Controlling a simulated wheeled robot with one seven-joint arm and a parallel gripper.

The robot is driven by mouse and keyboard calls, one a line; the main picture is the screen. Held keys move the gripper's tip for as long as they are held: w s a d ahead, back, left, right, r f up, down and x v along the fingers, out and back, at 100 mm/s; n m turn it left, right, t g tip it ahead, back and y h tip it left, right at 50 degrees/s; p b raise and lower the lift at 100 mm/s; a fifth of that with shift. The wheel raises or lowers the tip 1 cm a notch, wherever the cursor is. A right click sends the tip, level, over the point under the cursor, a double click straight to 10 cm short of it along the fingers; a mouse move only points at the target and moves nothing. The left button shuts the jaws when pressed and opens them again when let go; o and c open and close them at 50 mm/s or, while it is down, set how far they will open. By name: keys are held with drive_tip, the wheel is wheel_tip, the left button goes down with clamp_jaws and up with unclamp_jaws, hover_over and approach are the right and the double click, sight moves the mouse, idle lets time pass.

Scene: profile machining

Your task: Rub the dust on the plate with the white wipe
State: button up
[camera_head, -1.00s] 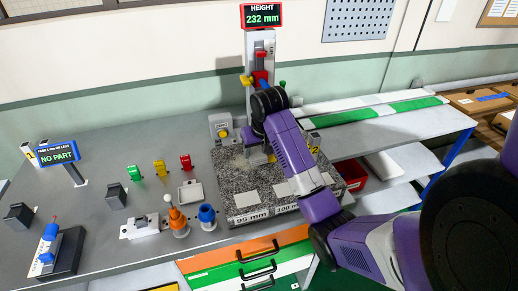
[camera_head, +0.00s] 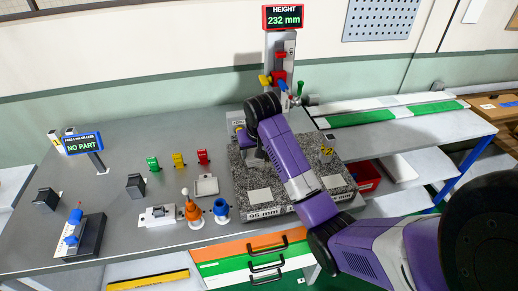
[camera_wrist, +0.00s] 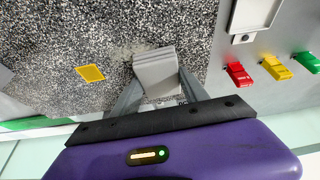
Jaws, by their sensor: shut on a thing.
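The speckled granite plate (camera_head: 239,181) lies on the grey bench and fills much of the wrist view (camera_wrist: 60,105). My gripper (camera_wrist: 156,84) is shut on the white wipe (camera_wrist: 155,66), a pale folded pad, low over the plate. I cannot tell whether the wipe touches the surface. A faint pale patch that looks like dust (camera_wrist: 120,52) shows on the plate just left of the wipe in the wrist view. In the head view my arm hides the wipe.
A height gauge (camera_head: 281,52) reading 232 mm stands behind the plate. Red (camera_head: 202,157), yellow (camera_head: 178,160) and green (camera_head: 152,163) items stand left of it. A red bin (camera_head: 367,177) lies to the right.

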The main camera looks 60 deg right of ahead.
drive_tip(key=shift+w+a, duration=1.25)
drive_tip(key=shift+w, duration=0.15)
drive_tip(key=shift+s+d, duration=0.1)
drive_tip(key=shift+s, duration=0.05)
